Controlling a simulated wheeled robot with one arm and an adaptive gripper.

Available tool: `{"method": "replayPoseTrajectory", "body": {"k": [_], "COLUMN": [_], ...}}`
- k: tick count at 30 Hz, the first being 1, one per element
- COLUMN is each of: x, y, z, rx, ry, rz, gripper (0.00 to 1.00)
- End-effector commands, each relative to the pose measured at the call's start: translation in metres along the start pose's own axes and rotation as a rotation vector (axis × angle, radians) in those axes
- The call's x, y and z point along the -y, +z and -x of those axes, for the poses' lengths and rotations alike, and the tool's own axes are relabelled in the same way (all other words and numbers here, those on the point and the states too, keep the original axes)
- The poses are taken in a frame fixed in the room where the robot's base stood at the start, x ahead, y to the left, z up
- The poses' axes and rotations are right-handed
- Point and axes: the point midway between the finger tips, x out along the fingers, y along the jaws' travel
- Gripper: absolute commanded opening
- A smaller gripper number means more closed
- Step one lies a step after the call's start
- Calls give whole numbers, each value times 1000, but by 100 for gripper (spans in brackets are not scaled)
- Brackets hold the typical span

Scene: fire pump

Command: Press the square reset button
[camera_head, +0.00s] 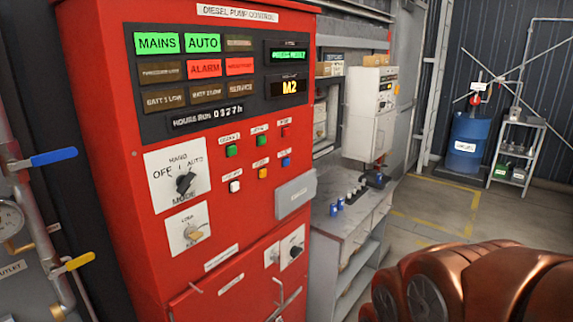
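The red diesel pump control cabinet (130,165) fills the left half of the head view. The upper row has a green button (232,151), a second green button (262,142) and a red button (287,132). The lower row has a white button (235,186), a yellow-orange button (263,173) and a blue button (286,162). The small labels above them are too blurred to tell which says reset. Part of my copper-coloured arm shows at the lower right, apart from the cabinet. My gripper's fingers are not visible.
Below the lit display (205,68) are a mode knob (185,183) and a key switch (193,233). A grey box (296,194) juts out below the buttons. Pipes with a blue lever (52,157) stand left. A grey bench (345,225) stands right; open floor lies beyond.

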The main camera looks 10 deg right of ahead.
Motion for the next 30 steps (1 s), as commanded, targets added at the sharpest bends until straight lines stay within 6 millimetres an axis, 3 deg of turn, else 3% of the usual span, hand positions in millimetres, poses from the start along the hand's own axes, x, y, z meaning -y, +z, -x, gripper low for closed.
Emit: {"method": "replayPoseTrajectory", "body": {"k": [5, 30], "x": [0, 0], "y": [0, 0], "z": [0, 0], "rx": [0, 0], "ry": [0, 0], "rz": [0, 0], "gripper": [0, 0]}}
